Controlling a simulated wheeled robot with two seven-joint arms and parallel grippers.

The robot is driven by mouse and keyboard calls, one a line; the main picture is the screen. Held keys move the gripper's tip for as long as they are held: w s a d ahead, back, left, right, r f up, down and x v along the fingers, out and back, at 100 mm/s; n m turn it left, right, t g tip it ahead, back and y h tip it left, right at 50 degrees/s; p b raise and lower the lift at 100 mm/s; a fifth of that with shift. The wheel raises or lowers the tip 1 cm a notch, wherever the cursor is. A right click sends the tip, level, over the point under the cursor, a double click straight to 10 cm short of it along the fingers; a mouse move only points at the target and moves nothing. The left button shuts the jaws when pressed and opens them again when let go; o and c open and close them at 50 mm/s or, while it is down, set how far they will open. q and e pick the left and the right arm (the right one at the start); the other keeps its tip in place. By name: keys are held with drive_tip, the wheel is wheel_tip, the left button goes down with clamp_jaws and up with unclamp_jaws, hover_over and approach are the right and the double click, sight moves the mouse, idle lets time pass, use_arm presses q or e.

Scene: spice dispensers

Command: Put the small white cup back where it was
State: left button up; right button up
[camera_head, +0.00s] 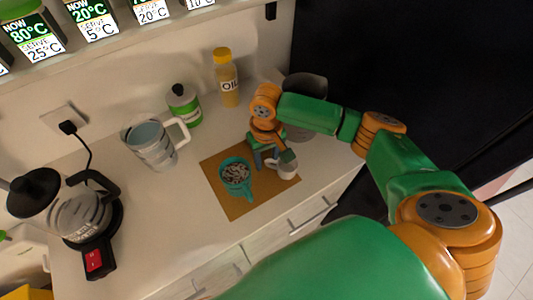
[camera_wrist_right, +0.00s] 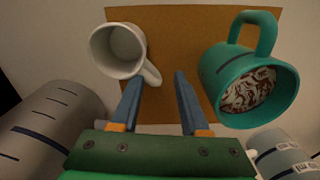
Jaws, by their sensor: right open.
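The small white cup (camera_head: 283,167) stands on the right part of a brown mat (camera_head: 240,209), partly hidden by my right arm. In the wrist view the white cup (camera_wrist_right: 116,50) is at upper left, with its handle pointing toward my fingers. My left gripper is not seen.
A measuring jug (camera_head: 152,143), a green jar (camera_head: 184,106) and an oil bottle (camera_head: 226,80) stand left and behind. A grey canister (camera_head: 307,88) is behind my arm. A kettle (camera_head: 75,212) stands far left. Counter in front of the jug is clear.

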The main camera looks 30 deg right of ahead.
wheel_tip(320, 180, up, 12)
idle(0.3)
drive_tip(key=shift+f, duration=0.1)
